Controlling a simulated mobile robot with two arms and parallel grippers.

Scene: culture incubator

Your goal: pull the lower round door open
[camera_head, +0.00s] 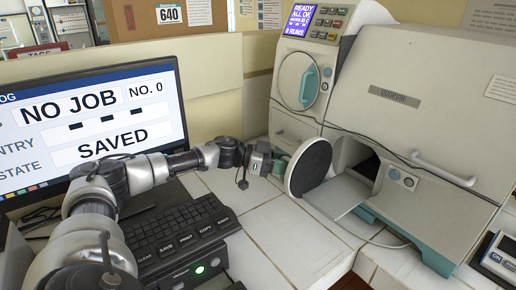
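The lower round door (308,168) is a dark grey disc with a pale rim. It stands swung out from the front of the white incubator (430,95), in front of a tray-like shelf (338,196) and a dark opening (370,166). My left gripper (280,165) is at the left side of this door, at its teal handle, and looks shut on it; the fingertips are small and partly hidden. The upper round door (299,80), with a teal handle, is closed. My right gripper is not in view.
A monitor (95,125) and a black keyboard (185,230) stand at the left, under and beside my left arm. A white handle bar (443,168) sticks out of the incubator front. White tiled bench (275,245) is clear below the door.

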